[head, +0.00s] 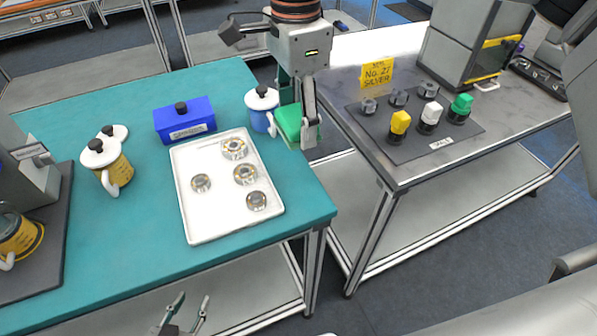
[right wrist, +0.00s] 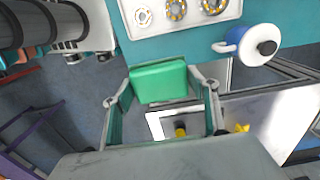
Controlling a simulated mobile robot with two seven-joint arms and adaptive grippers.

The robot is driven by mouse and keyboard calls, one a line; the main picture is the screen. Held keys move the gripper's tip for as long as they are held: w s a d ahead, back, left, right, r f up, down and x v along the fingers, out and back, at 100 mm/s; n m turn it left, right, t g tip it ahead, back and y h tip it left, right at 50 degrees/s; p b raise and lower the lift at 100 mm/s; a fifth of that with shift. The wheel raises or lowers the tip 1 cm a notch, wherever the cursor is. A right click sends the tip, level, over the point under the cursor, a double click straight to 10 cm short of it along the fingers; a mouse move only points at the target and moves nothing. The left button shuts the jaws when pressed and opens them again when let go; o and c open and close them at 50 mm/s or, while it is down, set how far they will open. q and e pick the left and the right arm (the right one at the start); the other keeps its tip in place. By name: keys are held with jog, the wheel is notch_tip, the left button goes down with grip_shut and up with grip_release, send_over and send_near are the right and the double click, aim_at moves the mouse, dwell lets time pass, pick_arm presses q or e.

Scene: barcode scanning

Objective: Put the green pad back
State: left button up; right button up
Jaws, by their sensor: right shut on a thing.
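The green pad (head: 288,121) is a flat green block. My right gripper (head: 298,125) is shut on it and holds it by the right edge of the teal table, beside a blue mug with a white lid (head: 261,112). In the right wrist view the green pad (right wrist: 159,82) sits between the two fingers of that gripper (right wrist: 160,90), with the floor and a table frame below. My left gripper (head: 186,312) is open and empty at the bottom of the head view, in front of the teal table.
A white tray (head: 188,225) with several metal rings lies on the teal table (head: 130,225), near a blue box (head: 185,125) and a yellow mug (head: 110,170). On the grey table, a dark board (head: 402,152) bears grey, yellow, white and green knobs. A yellow sign (head: 377,74) stands behind.

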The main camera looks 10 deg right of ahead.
send_over(297, 182)
notch_tip(297, 182, down, 9)
jog(key=shift+f, duration=2.65)
jog(key=shift+f, duration=0.1)
jog(key=o, duration=1.1)
jog(key=shift+f, duration=0.1)
jog(key=shift+c, duration=0.2)
notch_tip(297, 182, up, 12)
jog(key=shift+r, duration=0.25)
